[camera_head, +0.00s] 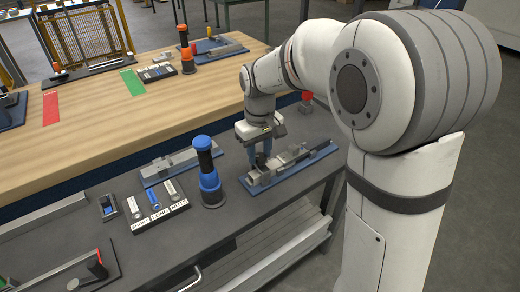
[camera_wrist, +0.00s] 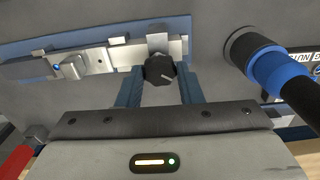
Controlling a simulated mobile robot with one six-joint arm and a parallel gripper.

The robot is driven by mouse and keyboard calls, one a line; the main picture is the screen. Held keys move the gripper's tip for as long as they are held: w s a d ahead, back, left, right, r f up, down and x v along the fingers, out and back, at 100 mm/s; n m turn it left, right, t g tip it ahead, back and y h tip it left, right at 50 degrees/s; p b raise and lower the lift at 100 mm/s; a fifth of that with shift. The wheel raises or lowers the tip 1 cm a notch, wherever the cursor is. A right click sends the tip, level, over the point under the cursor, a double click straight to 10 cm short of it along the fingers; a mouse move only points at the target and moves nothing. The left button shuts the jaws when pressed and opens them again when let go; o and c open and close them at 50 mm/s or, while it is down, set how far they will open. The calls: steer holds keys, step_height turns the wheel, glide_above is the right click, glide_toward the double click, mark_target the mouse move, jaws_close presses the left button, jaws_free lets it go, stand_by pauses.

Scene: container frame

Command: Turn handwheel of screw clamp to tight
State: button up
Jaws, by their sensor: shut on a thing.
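The screw clamp (camera_wrist: 100,56) is a grey metal fixture on a blue base plate; in the head view the clamp (camera_head: 264,178) lies on the dark grey bench. Its handwheel (camera_wrist: 160,70) is a small dark knob with a pale mark on its face. My gripper (camera_wrist: 161,78) points at the clamp, with one blue finger on each side of the handwheel, and is shut on it. In the head view my gripper (camera_head: 262,158) is low over the clamp, and its fingers hide the handwheel.
Another fixture (camera_head: 170,165) lies behind these. A red block (camera_head: 306,103) sits beyond my gripper. A wooden bench (camera_head: 120,115) adjoins at the back.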

steer(key=m+p, duration=0.1)
steer(key=m, duration=1.3)
steer(key=shift+w+m+p, duration=0.1)
steer(key=shift+m+p, duration=0.2)
steer(key=shift+p, duration=0.1)
steer(key=m, duration=0.3)
steer(key=shift+r+m, duration=0.1)
steer(key=shift+m, duration=0.2)
steer(key=m, duration=0.3)
steer(key=shift+d+m, duration=0.1)
steer(key=shift+m, duration=0.3)
steer(key=m, duration=0.3)
steer(key=shift+p, duration=0.35)
steer(key=shift+m, duration=2)
